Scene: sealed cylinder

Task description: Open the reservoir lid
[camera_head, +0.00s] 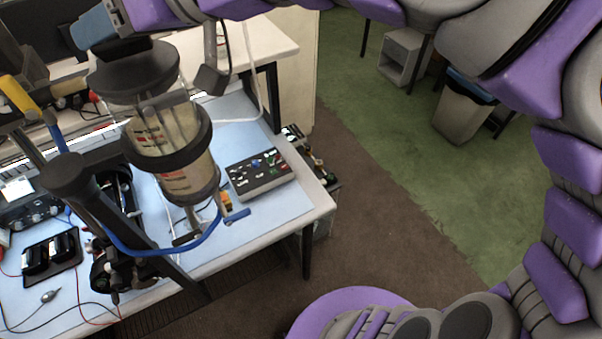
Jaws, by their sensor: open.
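The reservoir (172,150) is a clear cylinder with dark bands, held upright on a dark stand over the bench at the left. Its dark round lid (135,68) covers the top; whether it is latched cannot be told. My gripper (152,60) is open above the lid, with a blue part on the left and a dark grey finger on the right. Whether either side touches the lid is unclear. My purple and grey arm hides part of the area above the lid.
The bench (301,212) holds a control box (260,175) with coloured knobs. A blue tube (165,254) runs under the reservoir near a blue-handled valve (237,215). A dark post (80,190) stands at left. A bin (462,112) stands on the green floor, where there is free room.

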